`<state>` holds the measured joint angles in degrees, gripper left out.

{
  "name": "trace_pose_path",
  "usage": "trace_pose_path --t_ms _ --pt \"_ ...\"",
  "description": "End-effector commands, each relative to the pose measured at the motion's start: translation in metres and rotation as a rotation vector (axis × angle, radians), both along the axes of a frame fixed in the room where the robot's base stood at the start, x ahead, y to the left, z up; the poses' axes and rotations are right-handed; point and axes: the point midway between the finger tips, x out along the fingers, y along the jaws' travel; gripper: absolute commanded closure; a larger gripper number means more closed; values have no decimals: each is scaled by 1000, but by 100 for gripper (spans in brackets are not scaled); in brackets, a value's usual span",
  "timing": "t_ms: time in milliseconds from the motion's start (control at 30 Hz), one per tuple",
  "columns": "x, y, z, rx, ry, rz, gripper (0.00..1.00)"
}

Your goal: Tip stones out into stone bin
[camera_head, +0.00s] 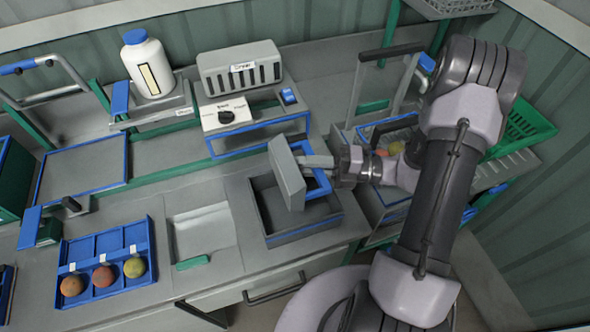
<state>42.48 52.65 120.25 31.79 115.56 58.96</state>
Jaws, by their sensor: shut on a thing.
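My gripper (318,163) is shut on a grey box-like tray (287,175), which it holds steeply tilted. The tray is over an open grey bin with a blue-edged rim (307,231), sunk in or standing on the bench at the middle. I take this bin to be the stone bin, but no label on it is readable. The tray's lower end reaches down across the bin's opening; I cannot tell if they touch. A blue edge shows beside the tray below my gripper. No stones can be made out in the tray or bin.
A blue sorting tray (107,243) with three round fruits lies at the left front. A shallow grey recess (203,235) is left of the bin. Behind stand a dial box (228,115), a slotted grey box (240,70) and a white bottle (148,65). A green crate (522,130) is right.

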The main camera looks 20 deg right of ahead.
Motion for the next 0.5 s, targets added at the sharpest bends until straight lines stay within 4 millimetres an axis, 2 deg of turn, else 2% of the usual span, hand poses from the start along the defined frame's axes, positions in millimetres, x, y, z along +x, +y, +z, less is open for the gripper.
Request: trace_pose_path --t_ms 133,433,500 --pt "1 -4 -2 62 1 -2 100" --pt "1 -4 0 74 0 -2 100" --pt "1 -4 8 74 0 -2 100"
